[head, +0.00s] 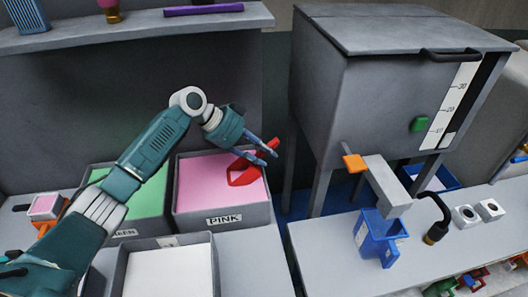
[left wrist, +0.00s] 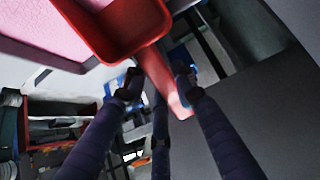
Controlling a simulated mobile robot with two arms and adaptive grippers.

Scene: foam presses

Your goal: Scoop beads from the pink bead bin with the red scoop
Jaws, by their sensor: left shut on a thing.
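The red scoop (head: 243,177) is in my left gripper (head: 273,148), which is shut on its handle. In the head view the scoop is over the right part of the pink bead bin (head: 222,222), a grey bin labelled PINK and filled with pink beads (head: 200,185). In the left wrist view the scoop (left wrist: 125,30) shows at the top, its handle between my fingers (left wrist: 158,90). The scoop's bowl looks empty there. I cannot tell whether the scoop touches the beads. My right gripper is not in view.
A green bead bin (head: 150,200) stands left of the pink one, and a white-filled bin (head: 165,270) in front. A large grey press (head: 375,90) stands to the right. A blue container (head: 378,236) is on the right table. A shelf (head: 150,25) hangs above.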

